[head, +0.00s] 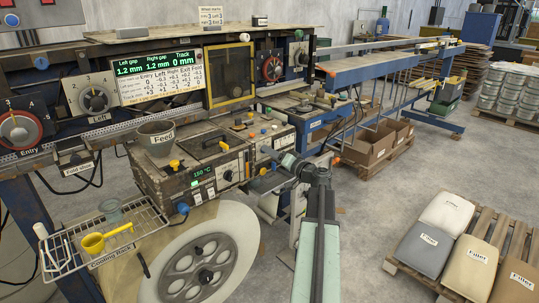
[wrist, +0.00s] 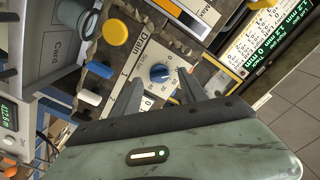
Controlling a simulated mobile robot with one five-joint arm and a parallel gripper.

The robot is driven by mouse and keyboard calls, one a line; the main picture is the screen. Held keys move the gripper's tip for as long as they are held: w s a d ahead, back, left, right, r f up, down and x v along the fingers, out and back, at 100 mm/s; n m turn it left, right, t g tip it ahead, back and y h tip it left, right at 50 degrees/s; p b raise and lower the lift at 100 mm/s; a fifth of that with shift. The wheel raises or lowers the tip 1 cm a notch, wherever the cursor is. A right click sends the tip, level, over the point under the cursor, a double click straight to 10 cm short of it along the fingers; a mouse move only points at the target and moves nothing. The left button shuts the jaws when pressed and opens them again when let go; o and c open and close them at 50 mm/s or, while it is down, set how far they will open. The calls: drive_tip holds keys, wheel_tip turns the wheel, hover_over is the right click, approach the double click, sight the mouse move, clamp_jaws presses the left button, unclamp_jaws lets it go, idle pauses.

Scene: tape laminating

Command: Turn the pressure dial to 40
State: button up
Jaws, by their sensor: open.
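In the wrist view, a round blue dial (wrist: 160,73) with a white pointer mark sits on a pale numbered scale, on a panel beside the word "Drain". I take it for the pressure dial; its exact setting is too small to read. My gripper (wrist: 160,80) is open, its two dark fingers on either side of the dial's lower part in the picture. I cannot tell whether they touch it. In the head view, my gripper (head: 297,165) is at the right end of the machine's front, and I cannot make out the dial there.
In the wrist view, a yellow round button (wrist: 115,32) and a white knob (wrist: 91,97) are near the dial. In the head view, a cooling rack (head: 130,243) juts out at left. Filler sacks (head: 447,214) lie on a pallet at right. Open floor lies between.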

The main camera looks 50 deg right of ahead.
drive_tip(key=shift+w+d, duration=0.15)
drive_tip(key=shift+w, duration=0.55)
drive_tip(key=shift+c, duration=0.3)
